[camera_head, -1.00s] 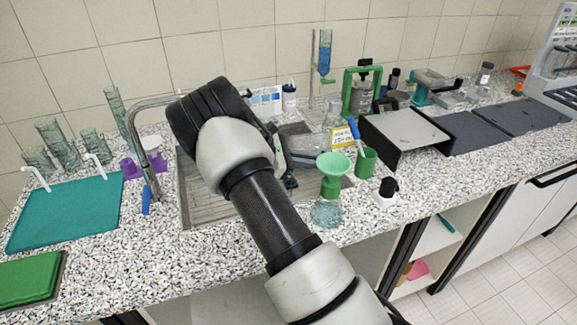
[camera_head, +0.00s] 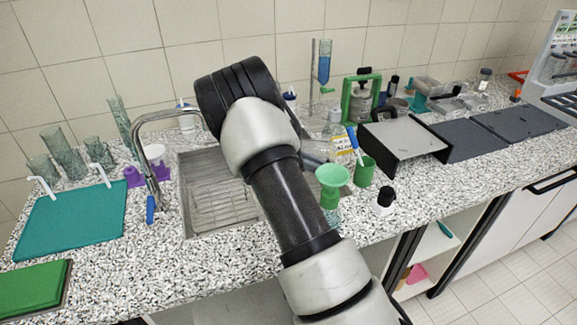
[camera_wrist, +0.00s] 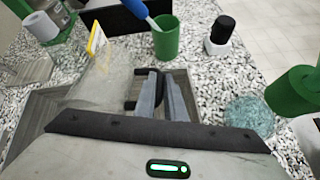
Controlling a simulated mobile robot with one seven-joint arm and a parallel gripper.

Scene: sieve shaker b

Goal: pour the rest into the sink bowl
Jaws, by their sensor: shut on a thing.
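The grey metal sink bowl (camera_head: 203,168) is set in the speckled counter, left of and partly behind my arm in the head view. My gripper (camera_wrist: 163,80) is shut in the wrist view, with its fingers close together. A clear, see-through vessel (camera_wrist: 98,88) is beside the fingers on the left, and I take it to be the held thing. It seems tilted; the grip on it and its contents cannot be made out. In the head view my arm hides most of the gripper, and a bit of clear vessel (camera_head: 318,150) shows to its right.
A green funnel (camera_head: 332,176) stands over a clear glass (camera_wrist: 250,114) near the gripper. A green cup (camera_head: 364,170), a black-capped bottle (camera_head: 385,196) and a yellow label (camera_wrist: 96,36) are close by. The tap (camera_head: 143,150) stands at the sink's left edge.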

